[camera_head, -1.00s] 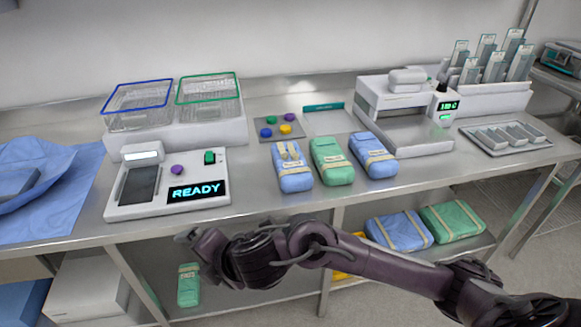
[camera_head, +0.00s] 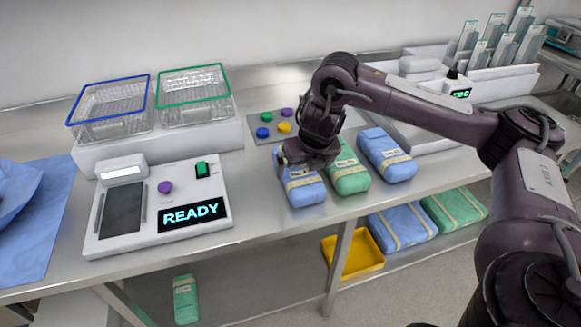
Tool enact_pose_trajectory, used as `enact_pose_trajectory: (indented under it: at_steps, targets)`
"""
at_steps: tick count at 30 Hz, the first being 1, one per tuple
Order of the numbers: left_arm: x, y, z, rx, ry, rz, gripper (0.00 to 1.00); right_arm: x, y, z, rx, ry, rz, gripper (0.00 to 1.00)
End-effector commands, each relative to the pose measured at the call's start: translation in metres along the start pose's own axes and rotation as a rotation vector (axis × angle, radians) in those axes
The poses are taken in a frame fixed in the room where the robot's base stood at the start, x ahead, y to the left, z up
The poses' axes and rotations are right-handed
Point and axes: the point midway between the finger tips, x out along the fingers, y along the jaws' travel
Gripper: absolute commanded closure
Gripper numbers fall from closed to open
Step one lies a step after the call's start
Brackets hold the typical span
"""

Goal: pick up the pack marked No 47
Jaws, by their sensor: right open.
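Three wrapped packs lie side by side on the steel table: a blue pack (camera_head: 306,193) on the left, a green pack (camera_head: 350,178) in the middle and another blue pack (camera_head: 387,158) on the right. Each has a pale band or label, but the numbers are too small to read, so I cannot tell which is No 47. My right gripper (camera_head: 283,157) is open at the far end of the left blue pack and hides part of it. Whether it touches the pack is unclear. My left gripper is not in view.
A console reading READY (camera_head: 155,205) stands left of the packs. Wire baskets (camera_head: 195,97) and a mat with coloured knobs (camera_head: 262,119) are behind. More packs (camera_head: 402,227) and a yellow tray (camera_head: 353,257) are below. My right arm covers part of the white machine.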

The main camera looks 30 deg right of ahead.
Motion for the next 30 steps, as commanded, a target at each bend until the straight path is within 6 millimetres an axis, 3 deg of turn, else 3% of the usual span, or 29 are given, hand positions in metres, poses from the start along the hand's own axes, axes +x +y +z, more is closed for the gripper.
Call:
enact_pose_trajectory:
  at_steps: [1, 6, 9, 15, 19, 23, 30]
  targets:
    - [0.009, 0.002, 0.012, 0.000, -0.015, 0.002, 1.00, 0.012, 0.001, -0.004, 0.000, 0.004, 0.000, 0.00]
    - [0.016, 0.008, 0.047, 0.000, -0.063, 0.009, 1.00, 0.030, 0.001, -0.004, 0.000, 0.003, 0.001, 0.00]
    - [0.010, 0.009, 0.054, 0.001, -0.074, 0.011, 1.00, 0.041, 0.002, -0.005, 0.000, 0.004, 0.000, 0.00]
    - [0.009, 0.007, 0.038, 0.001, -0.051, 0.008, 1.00, 0.066, 0.002, -0.006, 0.001, 0.001, 0.000, 0.00]
    - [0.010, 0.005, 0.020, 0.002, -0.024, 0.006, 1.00, 0.069, 0.002, -0.006, 0.001, -0.001, 0.002, 0.00]
    - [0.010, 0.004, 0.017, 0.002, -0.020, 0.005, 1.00, 0.069, 0.002, -0.006, 0.000, -0.001, 0.002, 0.00]
    - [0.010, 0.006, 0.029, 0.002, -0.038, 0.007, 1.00, 0.069, 0.002, -0.006, 0.000, -0.001, 0.002, 0.30]
